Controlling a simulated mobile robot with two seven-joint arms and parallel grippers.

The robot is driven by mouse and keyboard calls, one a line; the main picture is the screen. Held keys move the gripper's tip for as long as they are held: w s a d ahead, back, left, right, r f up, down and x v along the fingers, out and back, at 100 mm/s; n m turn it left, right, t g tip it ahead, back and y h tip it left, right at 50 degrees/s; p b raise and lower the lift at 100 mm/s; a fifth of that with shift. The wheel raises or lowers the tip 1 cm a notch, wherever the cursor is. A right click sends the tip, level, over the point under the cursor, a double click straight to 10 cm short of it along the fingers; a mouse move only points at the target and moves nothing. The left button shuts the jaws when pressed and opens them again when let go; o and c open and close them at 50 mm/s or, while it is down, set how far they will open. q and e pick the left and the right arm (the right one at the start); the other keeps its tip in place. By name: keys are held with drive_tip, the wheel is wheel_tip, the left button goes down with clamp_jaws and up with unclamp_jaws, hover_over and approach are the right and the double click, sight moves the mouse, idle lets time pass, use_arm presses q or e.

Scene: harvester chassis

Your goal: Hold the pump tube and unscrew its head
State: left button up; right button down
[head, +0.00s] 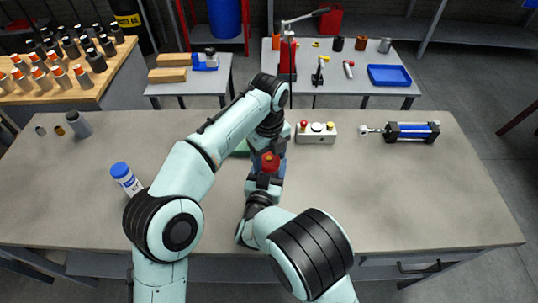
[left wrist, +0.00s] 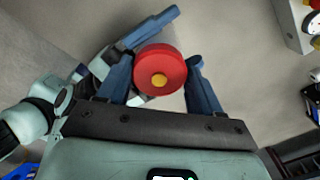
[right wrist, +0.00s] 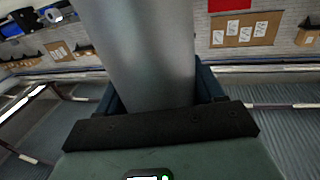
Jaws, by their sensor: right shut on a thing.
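The pump tube is a plain grey cylinder (right wrist: 150,50), upright in the right wrist view. My right gripper (right wrist: 155,82) is shut on it, with a finger at each side. In the head view the tube is mostly hidden by my arms.
On the grey table (head: 410,200) stand a white-and-blue bottle (head: 127,180), a button box (head: 316,132) and a blue cylinder (head: 412,131). Several small round parts (head: 78,124) lie at the left back. The table's right front is clear. A tool table with a blue tray (head: 389,76) is behind.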

use_arm(q)
drive_tip(key=o, duration=0.3)
wheel_tip(320, 180, up, 4)
drive_tip(key=shift+r, duration=0.6)
drive_tip(key=shift+c, duration=0.5)
drive_tip(key=shift+r+m, duration=1.1)
drive_tip(key=shift+r, duration=0.1)
drive_tip(key=shift+f, duration=3.8)
